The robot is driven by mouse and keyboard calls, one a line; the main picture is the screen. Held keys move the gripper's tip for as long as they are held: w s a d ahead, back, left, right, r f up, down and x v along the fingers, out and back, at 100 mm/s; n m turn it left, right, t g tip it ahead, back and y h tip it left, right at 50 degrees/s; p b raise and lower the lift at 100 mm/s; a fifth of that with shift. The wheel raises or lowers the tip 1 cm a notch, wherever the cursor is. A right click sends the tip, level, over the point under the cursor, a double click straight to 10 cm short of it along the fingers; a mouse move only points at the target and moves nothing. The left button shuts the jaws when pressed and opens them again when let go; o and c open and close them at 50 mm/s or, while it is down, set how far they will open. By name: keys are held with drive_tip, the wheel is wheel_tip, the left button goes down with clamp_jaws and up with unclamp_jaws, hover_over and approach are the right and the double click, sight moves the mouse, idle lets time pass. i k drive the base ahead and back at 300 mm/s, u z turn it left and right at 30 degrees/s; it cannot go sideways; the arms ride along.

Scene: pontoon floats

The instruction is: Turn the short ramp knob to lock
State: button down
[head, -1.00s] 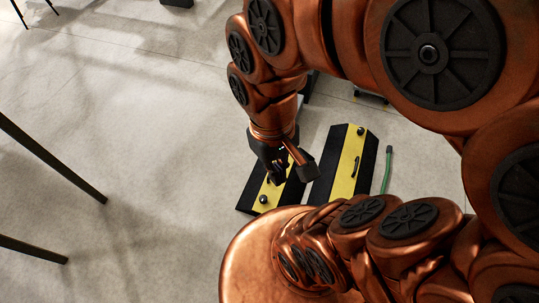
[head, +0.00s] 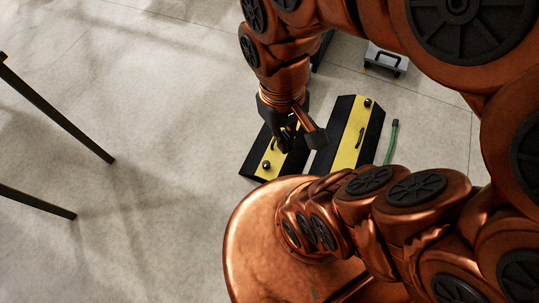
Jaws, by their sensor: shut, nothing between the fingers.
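Two black ramps with yellow bands lie side by side on the floor in the head view. The left ramp (head: 253,167), which looks like the shorter one, has a round black knob (head: 266,165) near its lower end. Its upper part is hidden behind my arm. My gripper (head: 283,147) is shut and empty over this ramp, just above and right of the knob in the picture. I cannot tell whether it touches the ramp. The right ramp (head: 346,137) has a knob (head: 367,101) at its upper end and a black handle (head: 359,138). The knob's lock markings are too small to read.
A green rod-like object with a dark end (head: 391,142) lies right of the right ramp. A grey case with a black handle (head: 386,61) sits at the upper right. Dark thin legs (head: 60,113) stand at the left. Open concrete floor lies between them and the ramps.

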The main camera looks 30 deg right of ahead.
sight(265, 164)
drive_tip(key=k, duration=1.15)
drive_tip(key=z, duration=0.25)
drive_tip(key=i, duration=0.8)
drive_tip(key=z, duration=0.1)
drive_tip(key=k, duration=0.5)
drive_tip(key=z, duration=0.65)
drive_tip(key=i, duration=0.8)
drive_tip(key=u, duration=1.75)
